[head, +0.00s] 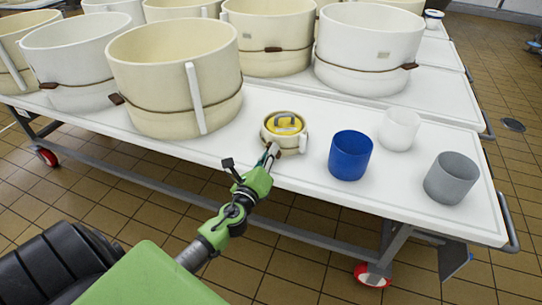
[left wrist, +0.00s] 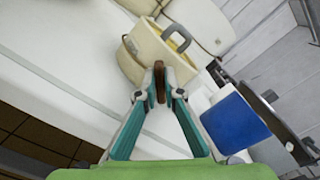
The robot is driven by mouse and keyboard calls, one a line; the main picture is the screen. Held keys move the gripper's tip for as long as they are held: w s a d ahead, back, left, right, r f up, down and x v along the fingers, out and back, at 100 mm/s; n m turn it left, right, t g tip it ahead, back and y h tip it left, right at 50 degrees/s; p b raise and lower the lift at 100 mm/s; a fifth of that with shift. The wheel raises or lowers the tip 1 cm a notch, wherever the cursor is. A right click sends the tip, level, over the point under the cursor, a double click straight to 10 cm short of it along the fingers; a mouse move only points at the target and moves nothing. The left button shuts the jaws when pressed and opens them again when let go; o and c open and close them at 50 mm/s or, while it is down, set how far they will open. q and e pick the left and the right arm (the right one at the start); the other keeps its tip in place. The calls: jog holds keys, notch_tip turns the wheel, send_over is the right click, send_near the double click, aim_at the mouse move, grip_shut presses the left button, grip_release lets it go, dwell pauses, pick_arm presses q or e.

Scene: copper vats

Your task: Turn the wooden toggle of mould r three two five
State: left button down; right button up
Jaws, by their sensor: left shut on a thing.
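A small cream mould (head: 271,139) with a yellow top and a grey handle stands near the front edge of the white table. It also shows in the left wrist view (left wrist: 138,62). I cannot read a number on it. My left gripper (head: 272,151) reaches it from the front. In the left wrist view, my left gripper (left wrist: 160,94) is shut on a brown wooden toggle (left wrist: 160,76) at the mould's side. The toggle stands along the picture's vertical between the fingertips. My right gripper is in neither view.
A blue cup (head: 350,156), a white cup (head: 399,129) and a grey cup (head: 451,178) stand right of the small mould. Several large moulds with cords and toggles, one of them cream (head: 172,80), fill the back and left. The white table (head: 300,185) has bare room in front.

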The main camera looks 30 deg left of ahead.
pick_arm(q)
jog(key=n+b, duration=0.1)
jog(key=n, duration=0.2)
jog(key=shift+f+n, duration=0.15)
jog(key=shift+n, duration=2.65)
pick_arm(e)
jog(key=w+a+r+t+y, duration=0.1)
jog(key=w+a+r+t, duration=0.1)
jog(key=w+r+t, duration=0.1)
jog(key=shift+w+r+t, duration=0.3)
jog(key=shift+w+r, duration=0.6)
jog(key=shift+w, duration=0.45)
pick_arm(q)
jog(key=shift+f+n, duration=0.1)
jog(key=shift+n, duration=0.2)
jog(key=c, duration=2.2)
grip_release()
jog(key=shift+o, duration=0.2)
jog(key=v, duration=1.2)
